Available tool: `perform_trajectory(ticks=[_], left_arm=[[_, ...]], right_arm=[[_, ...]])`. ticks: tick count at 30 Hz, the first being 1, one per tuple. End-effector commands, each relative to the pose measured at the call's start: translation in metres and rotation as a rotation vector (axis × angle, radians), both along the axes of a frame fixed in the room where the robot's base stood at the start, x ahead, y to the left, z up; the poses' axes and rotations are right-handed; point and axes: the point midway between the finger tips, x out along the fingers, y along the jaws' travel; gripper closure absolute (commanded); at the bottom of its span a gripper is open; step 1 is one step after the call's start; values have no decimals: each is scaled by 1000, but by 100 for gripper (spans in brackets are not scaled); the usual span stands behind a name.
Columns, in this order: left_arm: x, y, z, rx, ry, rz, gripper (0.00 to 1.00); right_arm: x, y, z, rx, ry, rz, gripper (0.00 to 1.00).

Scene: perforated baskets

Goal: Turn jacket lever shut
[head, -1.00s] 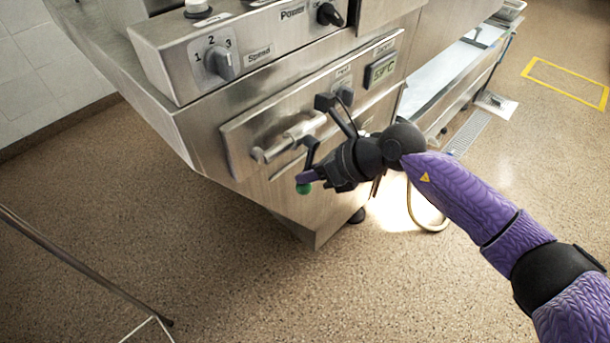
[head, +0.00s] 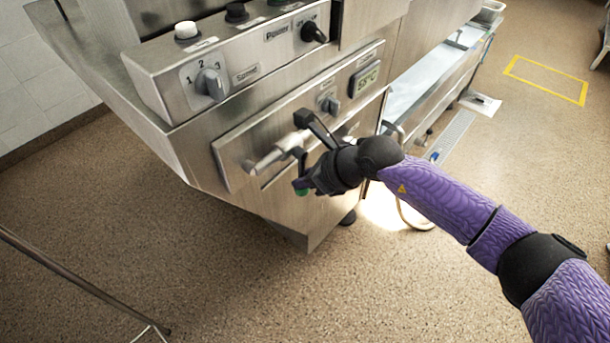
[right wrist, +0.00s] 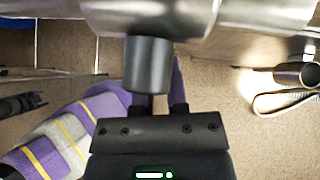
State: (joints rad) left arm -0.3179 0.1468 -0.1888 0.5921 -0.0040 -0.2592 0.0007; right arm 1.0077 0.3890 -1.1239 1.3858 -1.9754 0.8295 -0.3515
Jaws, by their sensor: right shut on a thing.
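A steel pipe-like fitting (head: 268,160) sticks out from the lower front panel of the steel machine. In the right wrist view, a dark grey cylindrical lever grip (right wrist: 148,65) hangs from a shiny steel body (right wrist: 165,15). My right gripper (head: 302,155) is at the fitting, with its black fingers spread above and below in the head view. It is shut on the lever grip, which lies between the fingers in the wrist view (right wrist: 160,103). The gripper hides most of the lever in the head view.
A hose (head: 408,216) lies below right. The floor in front is largely open.

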Motion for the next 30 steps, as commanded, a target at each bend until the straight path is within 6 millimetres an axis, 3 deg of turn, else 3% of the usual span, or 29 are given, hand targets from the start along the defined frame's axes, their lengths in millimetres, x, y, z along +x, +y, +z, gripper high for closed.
perform_trajectory(ticks=[1, 2, 6, 15, 24, 30], left_arm=[[-2, 0, 0, 0, 3, 0, 41], [-3, 0, 0, 0, 4, 0, 41], [-4, 0, 0, 0, 6, -1, 41], [1, 0, 2, 0, -3, 0, 41], [19, -1, 36, -6, -56, -5, 41], [17, -2, 42, -10, -60, -9, 41]], right_arm=[[0, -1, -1, -3, -1, -1, 100], [0, -1, -1, -3, -1, -1, 76], [0, -1, 0, -2, -1, -1, 47], [-1, -2, 3, 0, -1, -1, 47], [-23, -46, 57, -2, -3, -2, 47], [-32, -62, 71, -1, 0, -1, 47]])
